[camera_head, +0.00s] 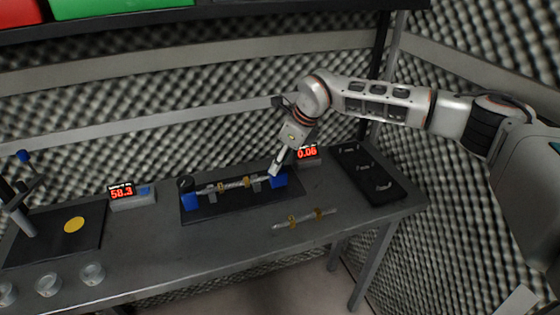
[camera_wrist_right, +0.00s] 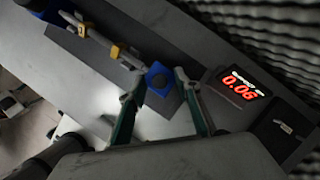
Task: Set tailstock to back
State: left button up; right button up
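A dark fixture base (camera_head: 232,208) on the bench carries a shaft (camera_head: 225,186) with brass-coloured collars, lying between two blue end blocks. The left blue block (camera_head: 190,201) is at one end. The right blue block (camera_head: 279,178), which looks like the tailstock, is at the other. My right gripper (camera_head: 275,170) points down at this right block. In the wrist view the right gripper (camera_wrist_right: 160,74) is open, with its fingertips on either side of the blue block (camera_wrist_right: 158,78). I cannot tell whether they touch it. My left gripper is not in view.
A display reading 0.06 (camera_head: 307,154) stands just behind the right block. Another display (camera_head: 122,193) stands left of the fixture. A second shaft (camera_head: 305,218) lies in front. A dark tray (camera_head: 371,176) is at right; glass cups (camera_head: 92,273) are at front left.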

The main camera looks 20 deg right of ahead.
grip_shut()
jog(key=shift+w+d, duration=0.1)
jog(key=shift+d, duration=1.5)
jog(key=shift+c, duration=1.8)
grip_release()
jog(key=o, duration=0.4)
jog(key=shift+d, duration=0.1)
jog(key=shift+c, duration=0.2)
jog(key=shift+r, duration=0.1)
jog(key=shift+r, duration=0.3)
jog(key=v, duration=1.1)
jog(key=shift+s+d, duration=0.15)
jog(key=shift+s, duration=0.1)
